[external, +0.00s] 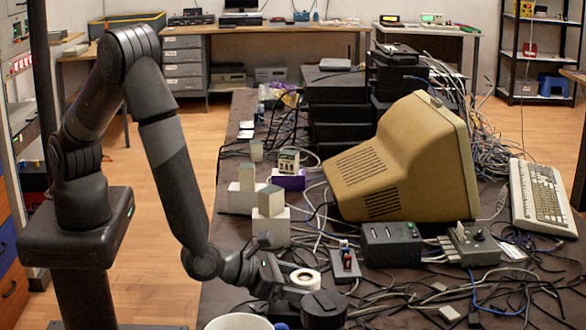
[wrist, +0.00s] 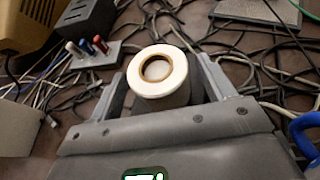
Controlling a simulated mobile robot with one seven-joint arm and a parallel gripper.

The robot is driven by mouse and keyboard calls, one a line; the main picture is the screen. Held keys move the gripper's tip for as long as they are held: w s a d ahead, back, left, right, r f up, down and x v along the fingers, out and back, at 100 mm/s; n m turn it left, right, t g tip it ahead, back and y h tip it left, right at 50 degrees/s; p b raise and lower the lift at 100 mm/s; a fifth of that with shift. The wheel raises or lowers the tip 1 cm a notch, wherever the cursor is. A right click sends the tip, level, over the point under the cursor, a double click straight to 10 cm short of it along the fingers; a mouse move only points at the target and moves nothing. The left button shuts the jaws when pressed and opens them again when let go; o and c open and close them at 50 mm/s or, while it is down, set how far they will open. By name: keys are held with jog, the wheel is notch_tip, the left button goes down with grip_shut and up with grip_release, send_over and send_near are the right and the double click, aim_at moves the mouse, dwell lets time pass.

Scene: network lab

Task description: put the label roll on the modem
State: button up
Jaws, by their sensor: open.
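The label roll (external: 305,279) is a white ring with a brown core, low in the middle of the external view. In the wrist view the label roll (wrist: 177,82) lies between the two fingers, its round top facing up. My gripper (wrist: 162,78) is open, with one finger on each side of the roll and a gap visible at the left finger. Whether the right finger touches it I cannot tell. A dark box (external: 392,243) right of the roll looks like the modem, and part of it shows at the upper left of the wrist view (wrist: 86,16).
A small switch box (external: 345,264) with coloured knobs stands between the roll and the dark box. A grey box with knobs (external: 472,246), a beige monitor (external: 400,160) and a keyboard (external: 541,197) stand farther right. Loose cables cover much of the desk.

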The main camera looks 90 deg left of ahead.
jog(key=v, duration=1.1)
jog(key=s+a+r+n+g+y, duration=0.1)
jog(key=a+r+n+g+y, duration=0.1)
jog(key=a+r+n, duration=0.55)
jog(key=s+a+r+n+g+y, duration=0.1)
jog(key=a+r+n+g+y, duration=0.2)
jog(key=a, duration=0.7)
jog(key=s+a+r+n+g, duration=0.1)
jog(key=a+r+n+g, duration=0.1)
jog(key=a+r+n, duration=0.45)
jog(key=s+a+r+n+h, duration=0.3)
jog(key=s+a+r+n, duration=0.1)
jog(key=s+n, duration=0.4)
jog(key=s+a+r+n+h, duration=0.4)
jog(key=s+n, duration=0.4)
jog(key=n, duration=0.1)
jog(key=shift+a+g, duration=0.4)
jog(key=shift+r, duration=0.1)
